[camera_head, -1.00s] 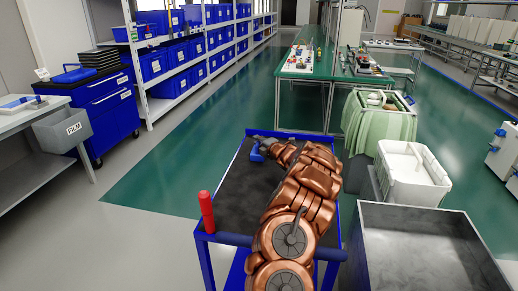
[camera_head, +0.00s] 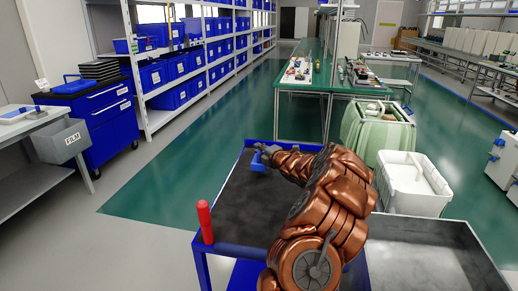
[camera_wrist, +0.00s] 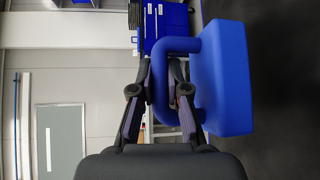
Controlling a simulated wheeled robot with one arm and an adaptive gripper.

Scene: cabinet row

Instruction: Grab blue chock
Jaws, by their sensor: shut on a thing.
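The blue chock (camera_wrist: 223,78) is a solid blue block with a loop handle, seen close up in the wrist view. My gripper (camera_wrist: 163,95) is shut on the loop handle, with one dark finger on each side of it. In the head view the chock (camera_head: 258,163) is a small blue shape at the end of my copper-coloured arm, over the far left part of the cart top (camera_head: 235,205). My gripper (camera_head: 265,150) is small there and partly merges with the chock. Whether the chock touches the cart top cannot be told.
The cart has a blue rim and a red handle (camera_head: 205,221) at its near left corner. A grey metal bin (camera_head: 430,262) and a white tub (camera_head: 412,190) stand to the right. A green table (camera_head: 320,92) stands behind. Green floor to the left is clear.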

